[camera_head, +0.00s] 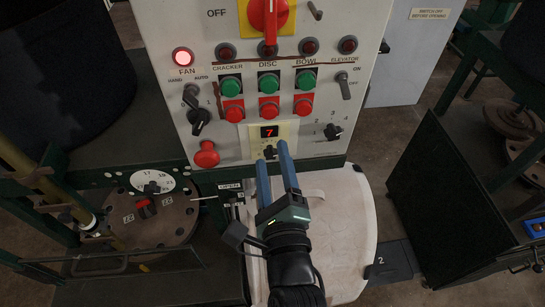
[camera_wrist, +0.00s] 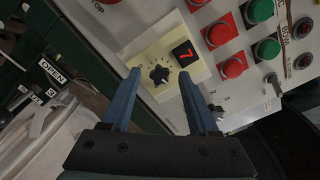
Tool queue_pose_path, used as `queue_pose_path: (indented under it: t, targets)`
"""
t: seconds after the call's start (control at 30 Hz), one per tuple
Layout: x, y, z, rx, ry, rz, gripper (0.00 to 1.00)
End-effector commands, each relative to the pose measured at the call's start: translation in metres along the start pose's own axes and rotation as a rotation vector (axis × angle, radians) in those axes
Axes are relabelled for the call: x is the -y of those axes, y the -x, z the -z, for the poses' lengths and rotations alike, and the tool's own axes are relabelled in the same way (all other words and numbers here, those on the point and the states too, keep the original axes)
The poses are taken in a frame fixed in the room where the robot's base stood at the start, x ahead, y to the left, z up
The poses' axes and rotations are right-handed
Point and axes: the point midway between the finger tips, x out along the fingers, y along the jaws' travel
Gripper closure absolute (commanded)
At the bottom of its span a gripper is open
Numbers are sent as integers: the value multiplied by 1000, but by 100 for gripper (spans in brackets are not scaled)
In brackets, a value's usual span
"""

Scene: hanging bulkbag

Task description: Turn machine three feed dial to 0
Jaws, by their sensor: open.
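A small black dial knob (camera_head: 270,152) sits on a cream plate on the grey control panel, below a display showing a red 7 (camera_head: 269,131). The knob (camera_wrist: 159,75) shows clearly in the wrist view, ringed by scale marks, with the 7 display (camera_wrist: 183,53) beside it. I cannot read a machine number on this plate. My gripper (camera_head: 273,154) has two blue fingers reaching towards the plate. In the wrist view my gripper (camera_wrist: 158,78) is open and empty, with the knob between the fingertips in the picture. Contact with the knob cannot be told.
Red buttons (camera_head: 269,111) and green buttons (camera_head: 268,85) sit just above the display. A selector marked 1 to 4 (camera_head: 333,132) is to the right, and a red knob (camera_head: 206,154) to the left. A white bag (camera_head: 340,230) hangs below the panel.

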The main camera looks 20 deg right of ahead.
Motion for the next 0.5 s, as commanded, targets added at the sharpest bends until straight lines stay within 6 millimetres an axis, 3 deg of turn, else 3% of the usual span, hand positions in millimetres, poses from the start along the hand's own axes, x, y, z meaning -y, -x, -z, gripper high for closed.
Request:
queue_pose_path:
  t: [0.27,0.5]
  targets:
    - [0,-1,0,0,0,0,40]
    - [0,-1,0,0,1,0,83]
